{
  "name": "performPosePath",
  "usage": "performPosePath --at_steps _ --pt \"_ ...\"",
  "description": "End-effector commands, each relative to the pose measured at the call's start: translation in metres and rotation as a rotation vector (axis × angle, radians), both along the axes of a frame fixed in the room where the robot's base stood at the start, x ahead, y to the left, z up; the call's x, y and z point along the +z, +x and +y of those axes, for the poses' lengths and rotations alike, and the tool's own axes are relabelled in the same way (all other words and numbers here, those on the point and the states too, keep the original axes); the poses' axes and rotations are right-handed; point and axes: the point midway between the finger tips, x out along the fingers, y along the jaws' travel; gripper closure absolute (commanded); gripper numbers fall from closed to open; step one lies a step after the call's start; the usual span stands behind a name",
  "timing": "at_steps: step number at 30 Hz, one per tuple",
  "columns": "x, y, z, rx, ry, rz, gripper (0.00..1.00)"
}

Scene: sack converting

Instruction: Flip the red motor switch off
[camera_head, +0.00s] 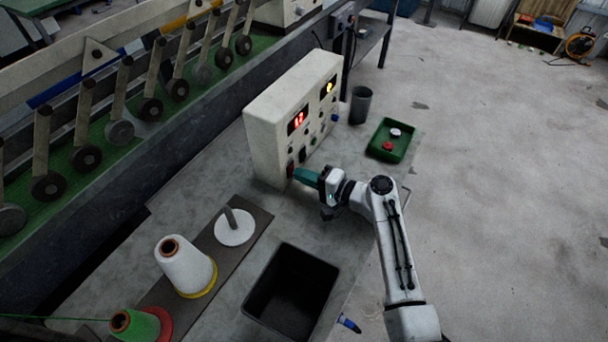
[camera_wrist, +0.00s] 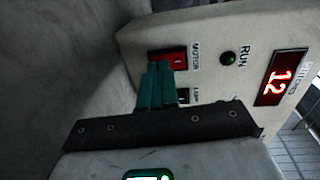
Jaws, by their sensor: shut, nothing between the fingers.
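The red motor switch (camera_wrist: 172,58) sits on the cream control box, beside the label MOTOR, in the wrist view. My gripper (camera_wrist: 158,70) is shut and empty, its teal fingertips at the lower edge of the switch and covering part of it. I cannot tell whether the tips touch it. In the head view my gripper (camera_head: 294,174) points at the lower left of the control box (camera_head: 270,140). There the switch (camera_head: 290,169) shows only as a small dark red patch by the fingertips.
A dark switch (camera_wrist: 184,95) labelled LAMP is close beside the fingers. A green RUN light (camera_wrist: 228,58) and a red display (camera_wrist: 282,77) are on the same panel.

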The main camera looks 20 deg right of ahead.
Motion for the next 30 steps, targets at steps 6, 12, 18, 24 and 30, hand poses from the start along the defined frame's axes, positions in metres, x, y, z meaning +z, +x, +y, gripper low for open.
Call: performPosePath --at_steps 6,12,18,24,30 --pt "-0.004 0.003 0.002 0.001 -0.001 -0.001 1.0" --pt "-0.001 0.005 0.004 0.001 0.0 -0.002 1.0" --pt "-0.001 -0.002 -0.002 -0.001 0.0 -0.002 1.0" --pt "0.001 -0.03 -0.023 -0.002 -0.002 -0.001 1.0" --pt "0.006 -0.061 -0.045 -0.002 -0.001 -0.001 1.0"
